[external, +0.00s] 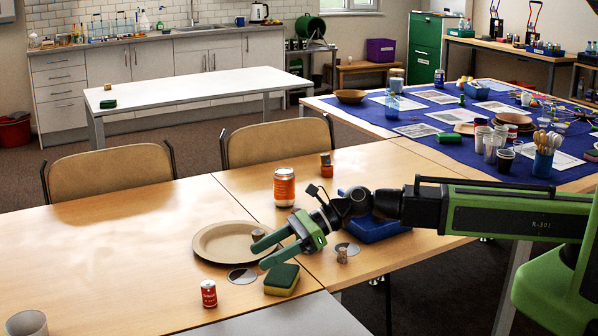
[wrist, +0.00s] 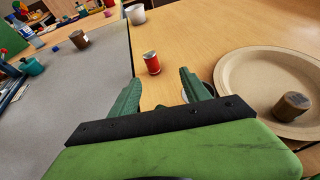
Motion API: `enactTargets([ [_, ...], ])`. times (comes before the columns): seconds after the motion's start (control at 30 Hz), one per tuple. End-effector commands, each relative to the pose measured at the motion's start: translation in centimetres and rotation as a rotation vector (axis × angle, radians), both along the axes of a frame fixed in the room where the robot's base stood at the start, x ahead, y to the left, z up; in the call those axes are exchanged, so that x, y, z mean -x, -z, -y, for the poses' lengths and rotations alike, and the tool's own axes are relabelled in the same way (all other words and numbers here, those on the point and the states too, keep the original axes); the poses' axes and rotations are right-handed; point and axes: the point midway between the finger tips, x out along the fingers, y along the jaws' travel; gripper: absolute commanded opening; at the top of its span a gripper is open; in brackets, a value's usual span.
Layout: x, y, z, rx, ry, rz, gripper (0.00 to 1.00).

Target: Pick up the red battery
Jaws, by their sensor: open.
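The red battery (external: 208,293) stands upright on the wooden table near its front edge, in front of the brown plate. It also shows in the wrist view (wrist: 152,63), ahead of my gripper and roughly between the lines of its two fingers. My gripper (external: 262,254) is open and empty, its green fingers pointing left over the plate's right side. In the wrist view the fingers (wrist: 160,85) are spread, with the battery beyond their tips and apart from them.
A brown plate (external: 207,244) lies left of my gripper. A green-and-yellow sponge (external: 282,280) and a flat disc (external: 242,276) lie near the battery. An orange can (external: 284,187) and a blue tray (external: 375,229) stand behind. A white cup (external: 27,324) stands front left. The table's left side is clear.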

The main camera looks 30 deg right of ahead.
Motion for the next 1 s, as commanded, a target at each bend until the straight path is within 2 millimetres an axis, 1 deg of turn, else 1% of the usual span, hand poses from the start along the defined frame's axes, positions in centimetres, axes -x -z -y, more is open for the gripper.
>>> enactTargets([
  [0.03,1.2,0.8,-0.7,0.0,-0.019,0.001,0.55],
  [0.1,2.0,0.7,-1.2,0.001,-0.03,0.002,0.55],
  [0.13,2.0,0.7,-1.2,0.001,-0.031,0.001,0.55],
  [0.27,1.9,0.7,-1.5,0.002,-0.031,0.002,0.55],
  [0.37,1.6,1.3,-2.7,0.002,-0.031,0.002,0.55],
  [0.47,1.3,2.3,-4.7,0.001,-0.031,0.002,0.55],
  [0.7,0.6,4.7,-10.3,0.003,-0.031,0.004,0.55],
  [0.8,0.4,5.3,-12.0,0.002,-0.03,0.002,0.55],
  [0.87,0.5,5.3,-12.4,0.002,-0.03,0.002,0.55],
  [1.0,0.5,5.2,-12.5,0.002,-0.029,0.003,0.55],
])
